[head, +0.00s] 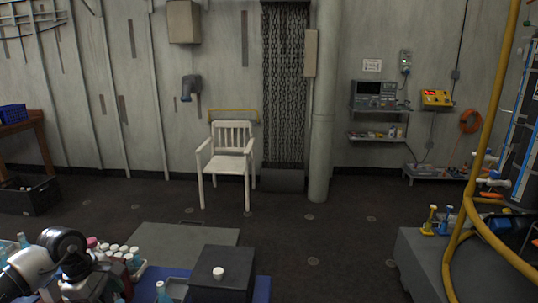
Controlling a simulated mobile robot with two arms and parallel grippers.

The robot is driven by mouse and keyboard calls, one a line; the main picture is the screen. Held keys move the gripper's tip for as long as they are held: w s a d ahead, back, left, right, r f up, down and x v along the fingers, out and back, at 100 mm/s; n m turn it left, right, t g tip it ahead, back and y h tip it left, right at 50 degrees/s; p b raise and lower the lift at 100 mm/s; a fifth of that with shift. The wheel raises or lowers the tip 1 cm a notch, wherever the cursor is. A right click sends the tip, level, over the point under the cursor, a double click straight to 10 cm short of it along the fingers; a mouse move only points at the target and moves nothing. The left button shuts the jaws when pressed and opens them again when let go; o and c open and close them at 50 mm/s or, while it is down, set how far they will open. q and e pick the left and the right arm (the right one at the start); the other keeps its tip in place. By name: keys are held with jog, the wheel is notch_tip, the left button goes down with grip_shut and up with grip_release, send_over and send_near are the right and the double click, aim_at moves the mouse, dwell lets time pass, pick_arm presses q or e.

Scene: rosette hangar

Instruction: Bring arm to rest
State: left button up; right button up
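My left arm (50,262) comes in at the lower left corner, with a white link and a dark joint. It reaches over the left part of a work surface, close to several white-capped bottles. The gripper's fingertips cannot be made out, so I cannot tell whether it is open or shut. My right arm and its gripper do not show.
A dark box (222,275) with a small white round item (218,273) on top stands at the bottom middle. A white chair (228,160) stands by the far wall. A yellow hose (462,210) hangs at the right beside a grey bench (425,262). The middle floor is clear.

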pick_arm(q)
jog(key=s+d+r+n+t+h, duration=0.1)
jog(key=d+r+n+t+h, duration=0.25)
jog(key=d+n+h, duration=0.6)
jog(key=s+d+r+n+t+h, duration=0.2)
jog(key=d+t+h, duration=0.25)
jog(key=d, duration=1.05)
jog(key=s+a+f+n+t+y, duration=0.4)
jog(key=n+y, duration=0.5)
jog(key=n, duration=0.7)
jog(key=s+a+f+n+t+y, duration=0.1)
jog(key=s+a+f+n+y, duration=0.2)
jog(key=a+f+n+y, duration=0.95)
jog(key=s+d+f+n+g+h, duration=0.1)
jog(key=s+d+n+g+h, duration=0.15)
jog(key=s+n+g, duration=0.55)
jog(key=s+d+f+n+g+h, duration=0.1)
jog(key=s+d+n+g+h, duration=0.25)
jog(key=s, duration=0.75)
notch_tip(320, 180, down, 26)
jog(key=s+f+n+y, duration=0.1)
jog(key=y, duration=0.1)
jog(key=s+a+f+g, duration=0.1)
jog(key=s+f+g, duration=0.1)
jog(key=s+f, duration=1.2)
jog(key=shift+s+a+f, duration=0.3)
jog(key=shift+s+a, duration=0.1)
jog(key=shift+s, duration=0.1)
